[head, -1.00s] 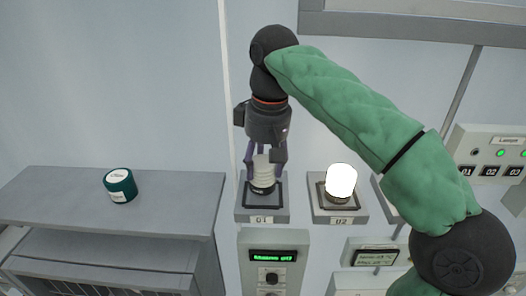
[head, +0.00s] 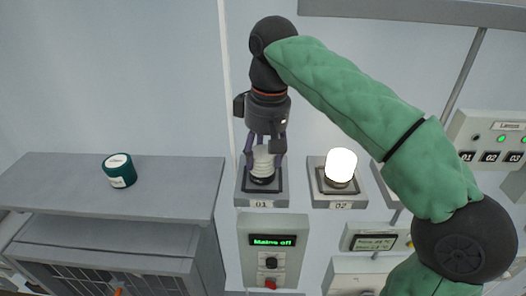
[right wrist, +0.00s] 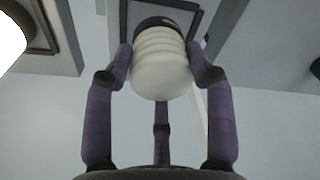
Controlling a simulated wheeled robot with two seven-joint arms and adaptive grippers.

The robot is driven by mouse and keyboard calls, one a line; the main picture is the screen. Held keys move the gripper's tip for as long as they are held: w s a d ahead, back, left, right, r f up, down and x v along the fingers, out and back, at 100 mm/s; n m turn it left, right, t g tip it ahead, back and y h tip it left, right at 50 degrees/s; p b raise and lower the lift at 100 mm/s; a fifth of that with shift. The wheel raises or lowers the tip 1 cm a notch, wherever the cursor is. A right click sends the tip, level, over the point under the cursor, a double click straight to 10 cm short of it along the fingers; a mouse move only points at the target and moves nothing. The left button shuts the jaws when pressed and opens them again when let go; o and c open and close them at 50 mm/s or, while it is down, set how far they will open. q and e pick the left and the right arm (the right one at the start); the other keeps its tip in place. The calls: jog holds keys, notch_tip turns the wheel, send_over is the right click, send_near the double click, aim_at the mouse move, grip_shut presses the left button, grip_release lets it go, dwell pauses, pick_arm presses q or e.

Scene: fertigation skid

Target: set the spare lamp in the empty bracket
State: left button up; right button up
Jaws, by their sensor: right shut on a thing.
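A white ribbed lamp (head: 262,161) stands upright at the bracket marked 01 (head: 243,187), its dark base down inside the square frame. My right gripper (head: 264,155) comes from above and is shut on this lamp. In the right wrist view its purple fingers close around the lamp's white body (right wrist: 160,65), with the dark base at the bracket's frame. Whether the base is fully seated cannot be told. A lit lamp (head: 341,166) stands in the bracket marked 02 (head: 356,195), to the right. My left gripper is not in view.
A display box reading "Mains off" (head: 272,240) with a black knob and red button is below bracket 01. A grey shelf (head: 60,190) at left holds a dark green tin (head: 119,171). A lamp panel (head: 492,140) with green lights is at right.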

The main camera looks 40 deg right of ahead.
jog(key=shift+f, duration=0.3)
jog(key=o, duration=1.5)
jog(key=shift+c, duration=0.2)
